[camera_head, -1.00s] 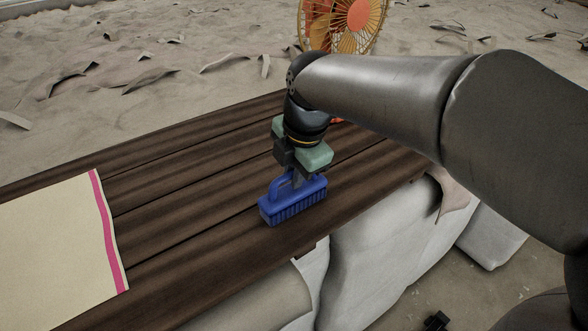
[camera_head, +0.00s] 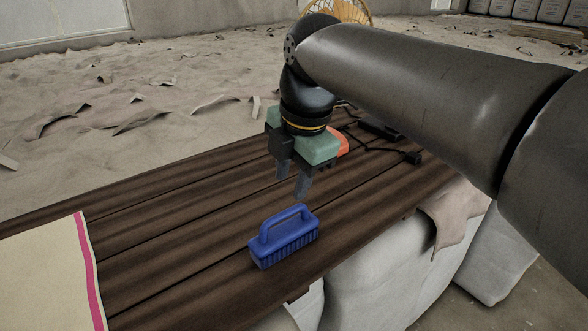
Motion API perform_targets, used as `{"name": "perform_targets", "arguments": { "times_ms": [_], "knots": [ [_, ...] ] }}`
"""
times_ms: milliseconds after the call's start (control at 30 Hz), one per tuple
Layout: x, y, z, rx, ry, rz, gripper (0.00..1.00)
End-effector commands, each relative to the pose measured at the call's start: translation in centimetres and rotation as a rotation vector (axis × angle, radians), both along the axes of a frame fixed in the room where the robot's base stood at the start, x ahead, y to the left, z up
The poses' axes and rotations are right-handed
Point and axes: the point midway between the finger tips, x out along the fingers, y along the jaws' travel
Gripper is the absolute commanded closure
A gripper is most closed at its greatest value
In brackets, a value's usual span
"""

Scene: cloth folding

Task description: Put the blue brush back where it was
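The blue brush (camera_head: 285,242) stands upright on the dark wooden table (camera_head: 180,262), bristles down and handle loop on top, close to the front edge. My gripper (camera_head: 291,189) hangs above and just behind the brush. Its two dark fingers point down and are spread apart, with nothing between them. A clear gap shows between the fingertips and the brush handle.
A cream cloth with a pink stripe (camera_head: 45,275) lies flat at the table's left end. Behind my gripper are an orange object (camera_head: 342,141), partly hidden, and a black cable with a plug (camera_head: 411,157). A fan (camera_head: 345,12) stands beyond. White sacks (camera_head: 375,285) sit below the front edge.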

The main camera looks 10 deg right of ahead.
Motion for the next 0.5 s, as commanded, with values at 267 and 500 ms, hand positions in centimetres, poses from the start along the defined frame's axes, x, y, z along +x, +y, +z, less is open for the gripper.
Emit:
{"name": "perform_targets", "arguments": {
  "times_ms": [267, 500],
  "knots": [
    [-0.4, -0.3, 2.0, 0.000, 0.000, -0.001, 0.64],
    [-1.3, -2.1, -1.3, 0.037, 0.054, -0.266, 0.64]
  ]
}}
